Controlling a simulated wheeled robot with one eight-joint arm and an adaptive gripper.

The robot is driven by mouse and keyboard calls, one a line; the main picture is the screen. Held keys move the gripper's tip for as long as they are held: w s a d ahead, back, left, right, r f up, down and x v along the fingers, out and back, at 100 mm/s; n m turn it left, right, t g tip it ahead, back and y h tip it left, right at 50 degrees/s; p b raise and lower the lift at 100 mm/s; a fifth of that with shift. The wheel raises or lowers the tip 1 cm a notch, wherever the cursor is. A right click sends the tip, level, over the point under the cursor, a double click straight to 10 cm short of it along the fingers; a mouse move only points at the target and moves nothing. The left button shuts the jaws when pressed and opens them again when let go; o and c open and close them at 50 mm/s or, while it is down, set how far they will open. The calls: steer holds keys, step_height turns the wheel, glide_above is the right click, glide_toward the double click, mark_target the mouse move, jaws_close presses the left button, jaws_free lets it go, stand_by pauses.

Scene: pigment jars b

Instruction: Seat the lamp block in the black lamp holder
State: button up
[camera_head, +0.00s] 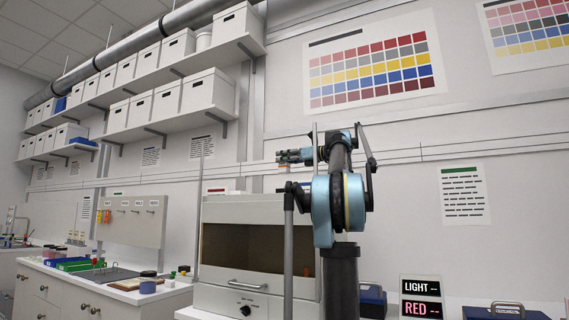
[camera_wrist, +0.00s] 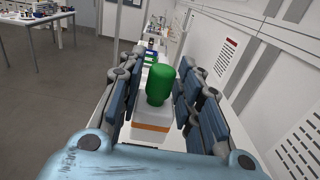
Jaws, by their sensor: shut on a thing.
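My gripper (camera_wrist: 161,92) is shut on the lamp block (camera_wrist: 152,130), a pale block with an orange band and a rounded green top. The fingers flank it on both sides in the wrist view. In the head view my gripper (camera_head: 284,157) is raised high, pointing left, in front of the wall and above the white cabinet; the block is small and hardly distinct there. I cannot make out the black lamp holder in either view.
A white cabinet (camera_head: 222,210) with a dark window stands beside my arm. The left bench (camera_head: 60,285) carries green trays (camera_head: 80,264), a dark mat and several small jars. A RED/LIGHT sign (camera_head: 421,298) and blue cases (camera_head: 507,312) stand at lower right. Shelves with boxes hang above.

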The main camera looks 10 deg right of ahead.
mark_target(289, 170)
steer(key=shift+s+d, duration=0.1)
steer(key=shift+d, duration=0.05)
steer(key=shift+f, duration=2.9)
steer(key=shift+s+f, duration=0.15)
steer(key=shift+f, duration=1.35)
steer(key=o, duration=1.2)
steer(key=shift+c, duration=0.2)
steer(key=shift+d, duration=0.1)
steer(key=v, duration=1.1)
steer(key=shift+s+d, duration=0.1)
steer(key=shift+d, duration=0.1)
steer(key=shift+s+d, duration=0.1)
